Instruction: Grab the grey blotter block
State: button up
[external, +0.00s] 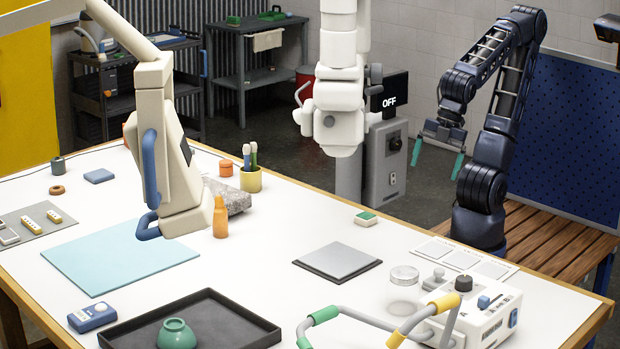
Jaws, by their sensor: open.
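A small flat blue-grey block (99,176) lies on the white table at the far left; it best fits the grey blotter block, though I cannot be sure. My gripper (148,208), at the end of the beige arm from the upper left, has blue fingers and is open with nothing visible between them. It appears above the light-blue mat (100,255), to the right of and nearer the camera than the block. Nothing covers the block.
A grey square slab (337,261) lies mid-table. A rough stone piece (238,196), orange bottle (220,217) and pen cup (250,180) stand behind my gripper. A black tray (240,330) with a green bowl (177,334) is in front. A dark arm (490,185) stands right.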

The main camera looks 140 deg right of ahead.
jog(key=w+a+f+n+g+h, duration=0.1)
jog(key=w+a+f+n+h, duration=0.1)
jog(key=w+a+f+n, duration=0.75)
jog(key=n, duration=1.2)
send_near(443, 269)
notch_tip(443, 269, down, 2)
jog(key=x, duration=0.5)
jog(key=shift+d+f, duration=0.3)
jog(key=shift+d, duration=0.05)
jog(key=shift+h, duration=0.3)
jog(key=shift+w+x, duration=0.15)
jog(key=shift+x, duration=1.1)
jog(key=shift+w+x, duration=0.15)
jog(key=shift+x, duration=1.1)
jog(key=shift+r, duration=0.1)
jog(key=shift+c, duration=0.2)
jog(key=c, duration=1.4)
